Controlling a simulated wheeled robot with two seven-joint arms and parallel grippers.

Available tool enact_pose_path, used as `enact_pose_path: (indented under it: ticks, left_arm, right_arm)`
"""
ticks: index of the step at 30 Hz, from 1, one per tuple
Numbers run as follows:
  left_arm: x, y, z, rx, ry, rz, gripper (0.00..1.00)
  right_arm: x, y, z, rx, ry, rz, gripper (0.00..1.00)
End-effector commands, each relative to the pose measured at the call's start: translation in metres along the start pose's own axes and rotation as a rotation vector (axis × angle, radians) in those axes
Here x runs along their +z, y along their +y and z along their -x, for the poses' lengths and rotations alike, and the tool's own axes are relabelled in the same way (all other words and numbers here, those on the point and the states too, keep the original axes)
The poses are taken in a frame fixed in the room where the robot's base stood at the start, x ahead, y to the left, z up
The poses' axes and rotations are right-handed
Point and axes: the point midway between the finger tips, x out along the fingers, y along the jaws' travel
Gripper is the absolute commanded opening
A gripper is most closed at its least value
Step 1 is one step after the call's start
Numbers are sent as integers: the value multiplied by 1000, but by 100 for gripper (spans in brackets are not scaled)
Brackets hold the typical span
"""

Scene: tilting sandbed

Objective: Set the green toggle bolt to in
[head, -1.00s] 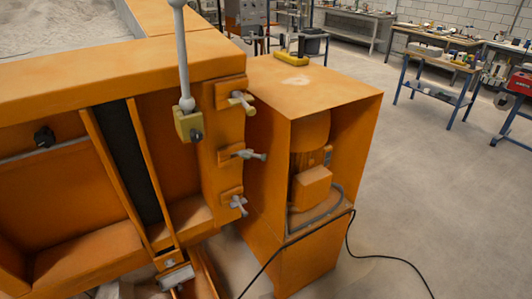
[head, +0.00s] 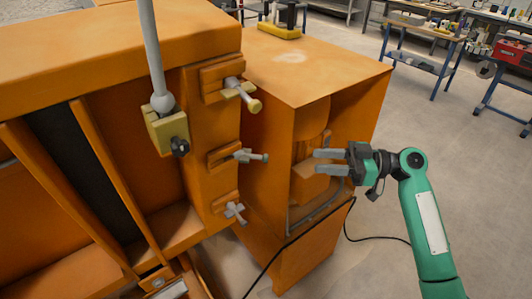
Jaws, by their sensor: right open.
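Three toggle bolts sit one above another on the orange side of the sandbed. The middle toggle bolt (head: 250,156) has a dull grey-green tip and looks like the green one; it sticks out to the right. The upper toggle bolt (head: 241,92) has a yellowish tip. The lower toggle bolt (head: 235,212) looks pale grey. My right gripper (head: 320,161) is open and empty, to the right of the middle bolt and apart from it. Its fingers point left, in front of the orange cabinet's opening. My left gripper is out of view.
The orange cabinet (head: 310,70) with a motor inside stands right of the bolts. A grey lever (head: 152,50) rises from a yellow block (head: 165,132) left of them. A black cable (head: 270,264) runs low.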

Motion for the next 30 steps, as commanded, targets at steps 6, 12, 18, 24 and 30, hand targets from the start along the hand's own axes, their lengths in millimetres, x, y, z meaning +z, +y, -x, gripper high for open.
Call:
enact_pose_path:
  ticks: [6, 12, 18, 24, 30]
  left_arm:
    - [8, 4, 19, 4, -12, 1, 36]
    - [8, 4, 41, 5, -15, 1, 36]
    - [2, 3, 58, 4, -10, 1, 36]
    - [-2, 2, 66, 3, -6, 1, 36]
    - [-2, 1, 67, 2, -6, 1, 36]
  right_arm:
    - [-6, -1, -30, -4, 4, -2, 41]
    - [-6, -1, -74, -2, 4, -6, 41]
    - [-5, -1, -112, -1, 3, -6, 41]
    - [-2, 0, -132, 0, 1, -5, 41]
    - [1, 0, -136, 1, 0, -4, 41]
